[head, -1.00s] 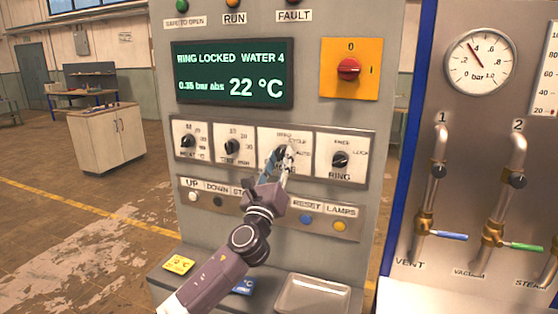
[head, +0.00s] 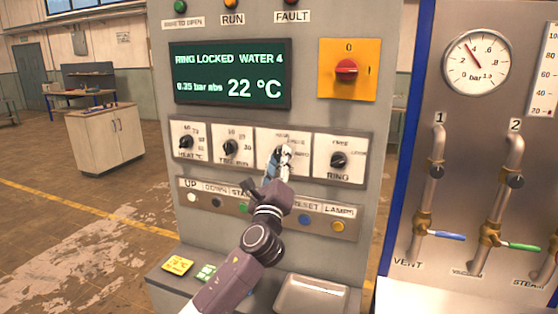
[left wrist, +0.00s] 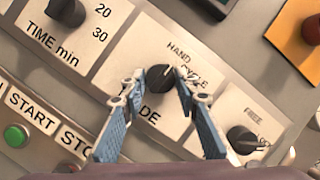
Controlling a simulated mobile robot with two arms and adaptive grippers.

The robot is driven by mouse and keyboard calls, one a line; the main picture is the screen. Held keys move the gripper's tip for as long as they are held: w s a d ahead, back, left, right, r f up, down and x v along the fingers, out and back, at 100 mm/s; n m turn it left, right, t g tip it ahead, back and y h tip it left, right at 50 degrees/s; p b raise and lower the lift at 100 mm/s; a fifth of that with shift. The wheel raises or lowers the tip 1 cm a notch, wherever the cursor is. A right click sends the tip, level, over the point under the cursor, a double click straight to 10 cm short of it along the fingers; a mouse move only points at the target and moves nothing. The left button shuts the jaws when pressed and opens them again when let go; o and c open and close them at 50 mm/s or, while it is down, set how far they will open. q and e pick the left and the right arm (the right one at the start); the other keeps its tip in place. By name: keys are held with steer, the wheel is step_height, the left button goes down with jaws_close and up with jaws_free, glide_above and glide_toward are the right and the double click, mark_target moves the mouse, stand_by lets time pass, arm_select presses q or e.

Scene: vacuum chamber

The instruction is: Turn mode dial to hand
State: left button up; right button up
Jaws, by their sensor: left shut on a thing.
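The mode dial (left wrist: 159,84) is a black knob on a white plate, third in the row of dials. The words HAND and CYCLE show beside it in the left wrist view. Its pale mark faces up and right, towards these words; which one exactly I cannot tell. My left gripper (left wrist: 158,88) has one blue finger on each side of the knob and is shut on it. In the head view my left gripper (head: 281,160) covers most of this dial. My right gripper is not in view.
The heat, time and ring (head: 338,160) dials sit in the same row. Below is a button strip with a blue reset button (head: 305,219). Above are the green display (head: 232,75) and the red switch (head: 347,69). A metal tray (head: 311,294) lies below.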

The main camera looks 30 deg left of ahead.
arm_select(q)
steer(key=o, duration=1.1)
steer(key=shift+o, duration=0.2)
steer(key=shift+s+d+f, duration=0.2)
steer(key=shift+s+f, duration=0.05)
steer(key=shift+s, duration=0.2)
steer(key=v, duration=1.1)
